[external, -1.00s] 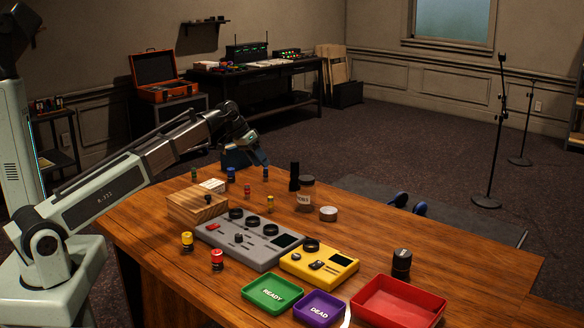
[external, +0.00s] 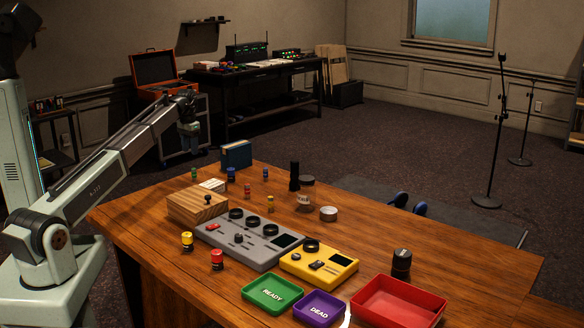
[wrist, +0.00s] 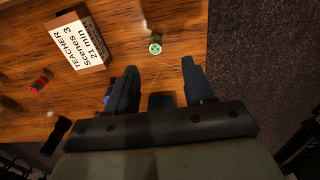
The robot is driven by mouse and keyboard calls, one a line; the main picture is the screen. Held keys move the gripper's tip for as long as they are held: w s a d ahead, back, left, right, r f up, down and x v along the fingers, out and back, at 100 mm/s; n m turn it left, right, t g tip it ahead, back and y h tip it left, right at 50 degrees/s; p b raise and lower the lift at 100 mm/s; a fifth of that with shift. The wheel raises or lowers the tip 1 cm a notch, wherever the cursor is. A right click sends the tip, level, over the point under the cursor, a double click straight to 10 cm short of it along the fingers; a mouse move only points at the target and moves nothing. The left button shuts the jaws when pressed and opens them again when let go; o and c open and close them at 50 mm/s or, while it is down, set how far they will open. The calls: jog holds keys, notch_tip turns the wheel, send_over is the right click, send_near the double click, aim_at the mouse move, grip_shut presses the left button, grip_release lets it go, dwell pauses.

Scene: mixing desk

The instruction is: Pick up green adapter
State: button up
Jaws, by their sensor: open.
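The green adapter (external: 194,174) is a small upright cylinder near the desk's far left edge in the external view. In the wrist view the green adapter (wrist: 155,46) shows its green top just ahead of the fingertips, a little left of centre. My gripper (wrist: 159,75) is open with nothing between its fingers. In the external view my gripper (external: 189,140) hangs pointing down, higher in the picture than the green adapter.
A white printed card (wrist: 84,42) lies left of the adapter. A blue adapter (external: 231,175) and a blue box (external: 236,155) stand to its right. A wooden block (external: 197,207) is in front. The dark floor (wrist: 260,50) shows beyond the desk edge.

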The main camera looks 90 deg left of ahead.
aim_at(194, 169)
notch_tip(194, 169, down, 7)
jog(key=shift+w+r, duration=0.1)
jog(key=shift+w+d+f, duration=0.1)
jog(key=shift+w+f, duration=0.05)
jog(key=shift+f, duration=1.2)
jog(key=shift+w+d+f, duration=0.1)
jog(key=shift+w+f, duration=0.05)
jog(key=shift+f, duration=1.15)
grip_shut()
